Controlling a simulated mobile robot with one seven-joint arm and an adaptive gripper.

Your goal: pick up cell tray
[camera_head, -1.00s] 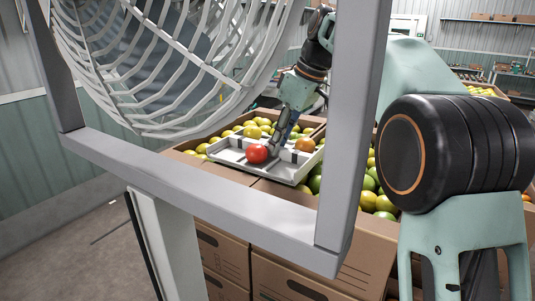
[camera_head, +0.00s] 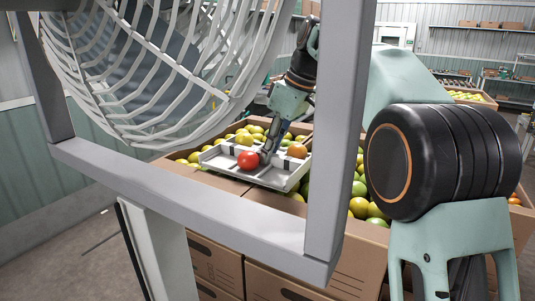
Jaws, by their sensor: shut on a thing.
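The cell tray (camera_head: 226,164) is a shallow pale grey tray with low dividers, above the cardboard boxes of fruit. A red tomato (camera_head: 247,160) lies in its left part and an orange tomato (camera_head: 297,151) in its right part. My gripper (camera_head: 266,157) reaches down from above, between the two tomatoes. It is shut on the middle of the tray; the fingertips are small and partly hidden behind the red tomato. The tray looks slightly tilted in the picture. I cannot tell how far it is above the fruit.
Cardboard boxes (camera_head: 340,240) filled with green, yellow and orange fruit stand under and around the tray. A grey metal frame (camera_head: 185,195) and a white slatted drum (camera_head: 165,60) stand in front and at the left. Shelves with boxes (camera_head: 490,23) line the back wall.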

